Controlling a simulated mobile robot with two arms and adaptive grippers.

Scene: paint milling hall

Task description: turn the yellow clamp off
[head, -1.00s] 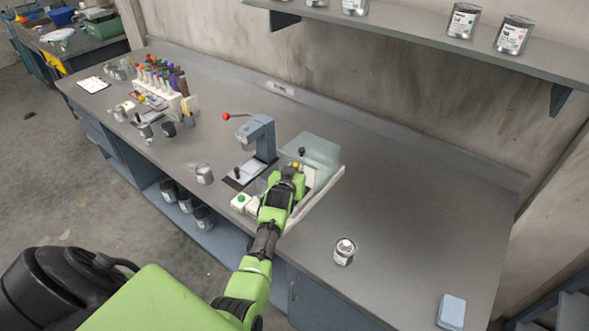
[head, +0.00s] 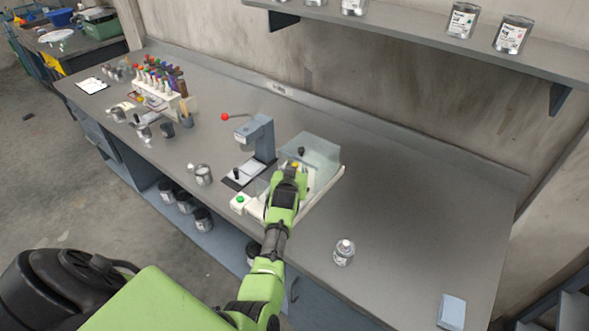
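The yellow clamp (head: 294,165) shows as a small yellow part on a pale machine (head: 325,187) with a clear cover (head: 318,152) on the bench. A black knob (head: 301,151) stands just behind it. My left gripper (head: 291,172) is at the machine, right in front of the yellow part, and hides some of it. Whether they touch is unclear. The fingers are dark and too small to tell open from shut. My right gripper is not in view.
A white box with a green button (head: 240,201) is left of my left arm. A grey press (head: 258,140) with a red-knobbed lever stands behind-left. A can (head: 344,252) and a blue-grey block (head: 452,311) are to the right. The bench's right side is mostly clear.

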